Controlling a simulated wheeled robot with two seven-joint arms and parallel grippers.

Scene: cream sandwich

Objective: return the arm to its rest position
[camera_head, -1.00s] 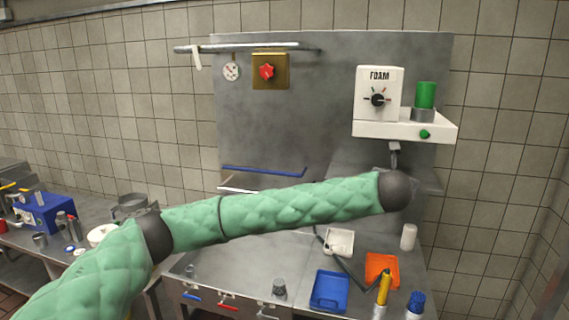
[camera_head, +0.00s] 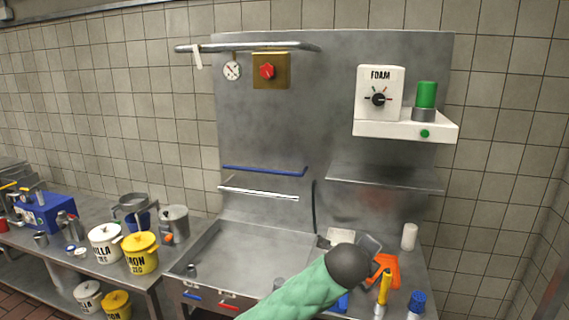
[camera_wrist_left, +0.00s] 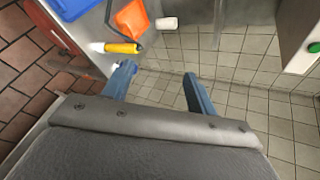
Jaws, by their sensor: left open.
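My left arm in its green quilted sleeve (camera_head: 300,292) comes in from the bottom of the head view, ending in a dark rounded wrist joint. My left gripper (camera_wrist_left: 157,78) shows in the left wrist view with its two blue-grey fingers spread apart and nothing between them. In the head view the gripper is mostly hidden behind the wrist joint. My right gripper is in neither view.
An orange tray (camera_head: 386,270), a yellow-handled tool (camera_head: 384,287) and a white cylinder (camera_head: 409,236) stand near the wrist. The steel basin (camera_head: 240,250) lies left of it. A foam dispenser (camera_head: 380,95) hangs above. Lidded pots (camera_head: 140,253) stand on the left counter.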

